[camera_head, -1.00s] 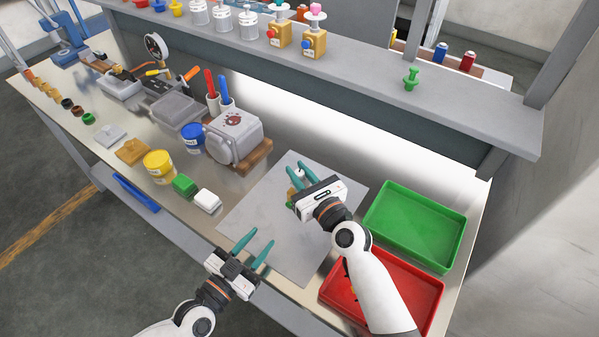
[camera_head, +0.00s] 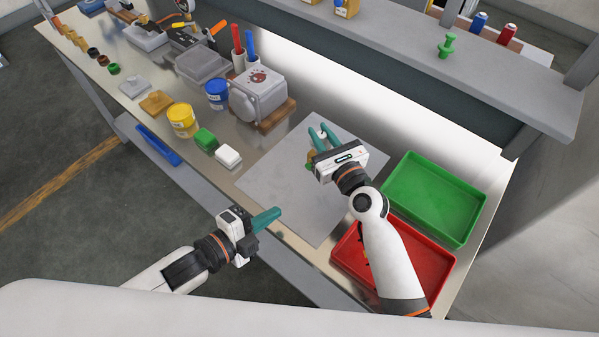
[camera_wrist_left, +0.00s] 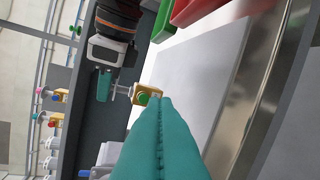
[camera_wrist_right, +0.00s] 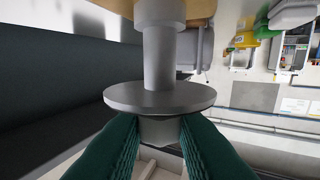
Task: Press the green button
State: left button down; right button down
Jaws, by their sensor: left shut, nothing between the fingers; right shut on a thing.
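The green button (camera_wrist_left: 144,98) is a small round cap on one face of a yellow box (camera_wrist_left: 137,93) in the left wrist view. The box has a grey metal stem with a disc (camera_wrist_right: 160,97). My right gripper (camera_head: 324,134) is shut on the end of this stem and holds the box above the grey mat (camera_head: 290,185). In the head view the box (camera_head: 311,159) is mostly hidden behind the gripper and the button is not visible. My left gripper (camera_head: 279,211) is shut and empty by the table's front edge, apart from the box. Its fingertips (camera_wrist_left: 158,102) overlap the box's edge in the left wrist view.
A green tray (camera_head: 480,205) and a red tray (camera_head: 445,268) lie right of the mat. A grey machine on a wooden base (camera_head: 285,117) stands left of it. A shelf (camera_head: 500,85) runs behind. The mat's front half is clear.

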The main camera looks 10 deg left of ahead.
pick_arm(q)
jog(key=shift+w+a+r+m+t+y, duration=0.2)
jog(key=shift+a+r+m+y, duration=0.2)
jog(key=shift+a+m, duration=0.2)
jog(key=shift+w+a+r+m+t+y, duration=0.1)
jog(key=shift+a+r+m+t+y, duration=0.1)
jog(key=shift+a+r+m+y, duration=0.25)
jog(key=shift+a+f, duration=0.1)
jog(key=shift+f, duration=0.1)
send_near(308, 166)
jog(key=x, duration=0.2)
jog(key=f+x, duration=0.1)
jog(key=x, duration=0.2)
jog(key=shift+w+f, duration=0.1)
jog(key=shift+f, duration=0.1)
jog(key=shift+w+d, duration=0.45)
jog(key=shift+w, duration=0.1)
jog(key=shift+w+d, duration=0.55)
jog(key=shift+w, duration=0.4)
pick_arm(e)
jog(key=shift+a, duration=0.1)
jog(key=shift+s, duration=0.1)
